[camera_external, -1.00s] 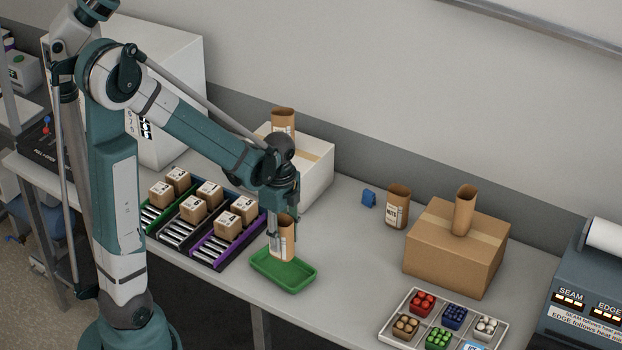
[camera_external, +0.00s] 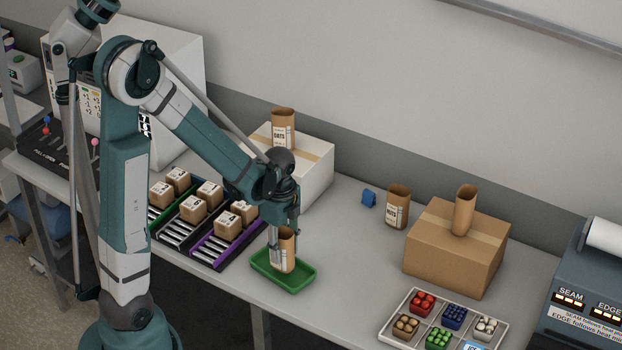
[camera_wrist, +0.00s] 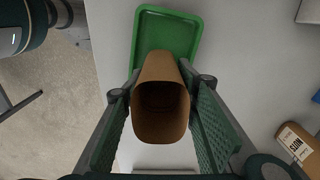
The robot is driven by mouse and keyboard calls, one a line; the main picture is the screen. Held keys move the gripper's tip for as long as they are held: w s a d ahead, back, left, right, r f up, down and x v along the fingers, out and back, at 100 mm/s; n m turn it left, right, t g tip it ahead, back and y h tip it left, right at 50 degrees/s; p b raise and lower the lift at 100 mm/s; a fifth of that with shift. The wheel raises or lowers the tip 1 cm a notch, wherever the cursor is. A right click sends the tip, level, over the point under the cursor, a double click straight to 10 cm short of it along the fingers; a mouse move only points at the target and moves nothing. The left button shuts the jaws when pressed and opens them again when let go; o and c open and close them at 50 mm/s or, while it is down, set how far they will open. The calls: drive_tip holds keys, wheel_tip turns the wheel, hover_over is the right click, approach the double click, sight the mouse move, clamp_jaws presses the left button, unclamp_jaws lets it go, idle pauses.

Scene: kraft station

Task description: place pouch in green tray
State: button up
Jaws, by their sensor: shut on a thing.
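My gripper (camera_external: 281,236) is shut on a brown kraft pouch (camera_external: 287,254) with a white label. The pouch is upright and its lower end is at the green tray (camera_external: 300,283), inside its outline. I cannot tell whether its base touches the tray floor. In the wrist view the pouch's open mouth (camera_wrist: 160,108) faces the camera between the two finger pads (camera_wrist: 162,112), and the green tray (camera_wrist: 187,35) shows beyond it. The rest of the tray shows empty.
Other pouches stand on the white box (camera_external: 283,128), on the table (camera_external: 397,208) and on the cardboard box (camera_external: 464,210). Conveyor lanes with small boxes (camera_external: 228,226) are left of the tray. A divided tray (camera_external: 390,338) of coloured items sits at front right. The table (camera_external: 345,255) right of the green tray is clear.

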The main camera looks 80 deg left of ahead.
sight(281, 232)
drive_tip(key=shift+f, duration=0.85)
drive_tip(key=shift+f, duration=0.1)
drive_tip(key=o, duration=0.9)
drive_tip(key=shift+r+p, duration=0.55)
drive_tip(key=shift+r, duration=5.6)
drive_tip(key=shift+d, duration=0.1)
drive_tip(key=s+d+r+n+t, duration=0.1)
drive_tip(key=d+r+n+t, duration=0.1)
drive_tip(key=d, duration=0.7)
drive_tip(key=s+d+r+n+t, duration=0.1)
drive_tip(key=d+r+n, duration=0.3)
drive_tip(key=d, duration=0.6)
drive_tip(key=s+d+r+n+t, duration=0.1)
drive_tip(key=d+r+n+t, duration=0.2)
drive_tip(key=d+r, duration=0.4)
drive_tip(key=shift+d+r+t, duration=0.1)
drive_tip(key=shift+d+t, duration=0.5)
drive_tip(key=shift+d, duration=1.15)
